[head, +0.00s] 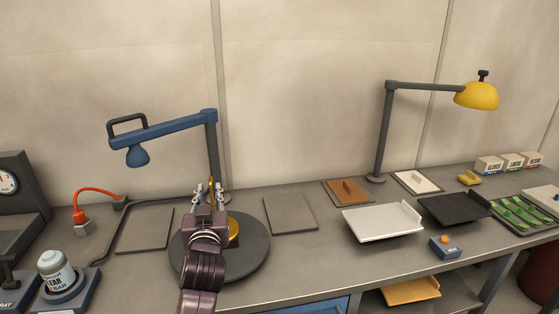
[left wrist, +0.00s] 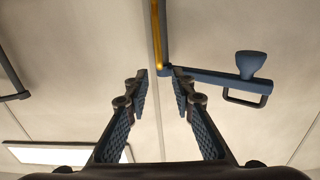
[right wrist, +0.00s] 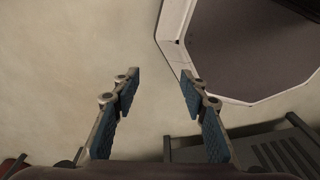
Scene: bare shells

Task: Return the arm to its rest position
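My left arm reaches up from the bottom of the head view over a dark round plate (head: 255,250). Its gripper (head: 208,190) is upright in front of the blue lamp's post (head: 212,145). In the left wrist view this gripper (left wrist: 160,73) has its fingers apart, with nothing between them. A thin yellow rod (left wrist: 157,35) shows beyond the fingertips, beside the blue lamp. My right gripper (right wrist: 160,77) shows only in the right wrist view. Its fingers are apart and empty.
The grey bench holds a white tray (head: 382,224), a black tray (head: 453,208), a yellow lamp (head: 476,96) and a blue box with an orange button (head: 445,246). A can (head: 56,270) stands at the left.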

